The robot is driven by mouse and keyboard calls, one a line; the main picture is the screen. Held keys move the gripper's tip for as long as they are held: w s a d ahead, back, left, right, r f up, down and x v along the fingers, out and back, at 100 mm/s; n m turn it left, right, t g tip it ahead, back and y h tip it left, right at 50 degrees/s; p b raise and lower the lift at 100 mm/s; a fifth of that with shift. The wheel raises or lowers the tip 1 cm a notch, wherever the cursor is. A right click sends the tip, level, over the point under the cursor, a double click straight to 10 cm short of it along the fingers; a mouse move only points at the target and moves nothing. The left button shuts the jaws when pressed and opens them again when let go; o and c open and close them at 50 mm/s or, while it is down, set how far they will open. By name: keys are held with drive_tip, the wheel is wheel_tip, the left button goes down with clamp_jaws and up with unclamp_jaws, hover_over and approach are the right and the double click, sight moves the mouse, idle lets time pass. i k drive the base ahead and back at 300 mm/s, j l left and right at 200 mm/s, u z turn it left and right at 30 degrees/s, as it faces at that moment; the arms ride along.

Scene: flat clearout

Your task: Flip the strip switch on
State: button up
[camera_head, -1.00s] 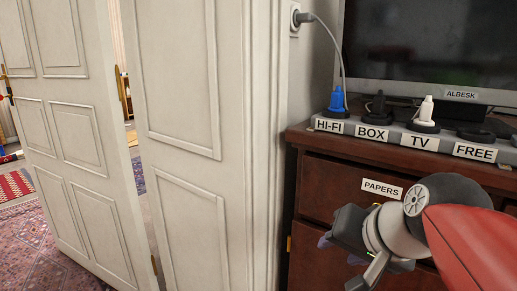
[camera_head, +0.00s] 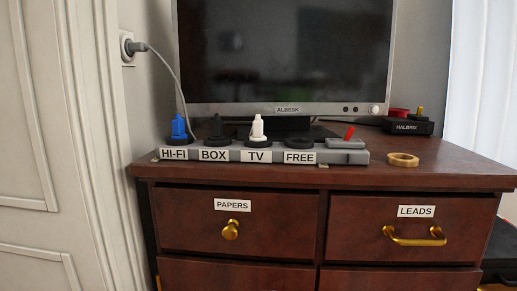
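The grey power strip (camera_head: 375,157) lies along the front of the dresser top. Its switch (camera_head: 348,133) is at the right end, with a red lever tilted up and to the right. A blue plug (camera_head: 179,128) stands in the HI-FI socket, a black plug (camera_head: 216,130) in BOX and a white plug (camera_head: 257,128) in TV. The FREE socket (camera_head: 299,142) looks empty. The strip's cord runs up to a wall outlet (camera_head: 127,48) at the left. My gripper is out of view now.
The dresser (camera_head: 440,170) has drawers labelled PAPERS (camera_head: 265,222) and LEADS (camera_head: 400,230). A television (camera_head: 285,55) stands behind the strip. A brass-coloured ring (camera_head: 403,160) and a black HALBRIX box (camera_head: 407,126) sit to the right. A white door (camera_head: 25,100) is at the left.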

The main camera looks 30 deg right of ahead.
sight(350, 132)
drive_tip(key=k+l+z, duration=0.15)
drive_tip(key=l+z, duration=0.2)
drive_tip(key=k+l+z, duration=0.15)
drive_tip(key=l+z, duration=0.2)
